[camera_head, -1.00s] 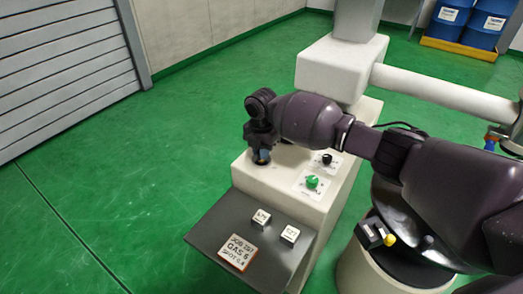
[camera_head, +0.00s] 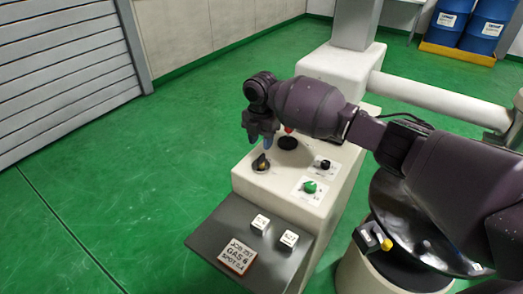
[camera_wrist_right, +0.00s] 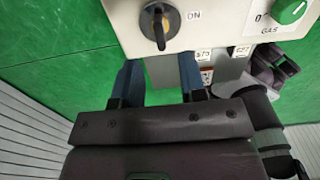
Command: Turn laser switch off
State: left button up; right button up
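A black rotary switch (camera_head: 262,163) with a yellowish mark sits on the left end of the white machine's top. In the right wrist view the black switch (camera_wrist_right: 158,26) has its handle pointing roughly down in the picture. The word ON is printed to its right. My right gripper (camera_head: 261,141) hangs just above the switch, apart from it. In the right wrist view this gripper (camera_wrist_right: 160,80) is open, with nothing between its two dark fingers. My left gripper is not in view.
On the white machine (camera_head: 265,186) are a green knob (camera_head: 310,187), labelled GAS in the wrist view, a black knob (camera_head: 326,165) and a red-topped control (camera_head: 288,141). Two white tags (camera_head: 260,222) and a job plate (camera_head: 237,256) lie on the dark shelf (camera_head: 212,232). The green floor at left is clear.

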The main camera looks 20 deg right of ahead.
aim_at(261, 156)
jog(key=shift+r, duration=2.05)
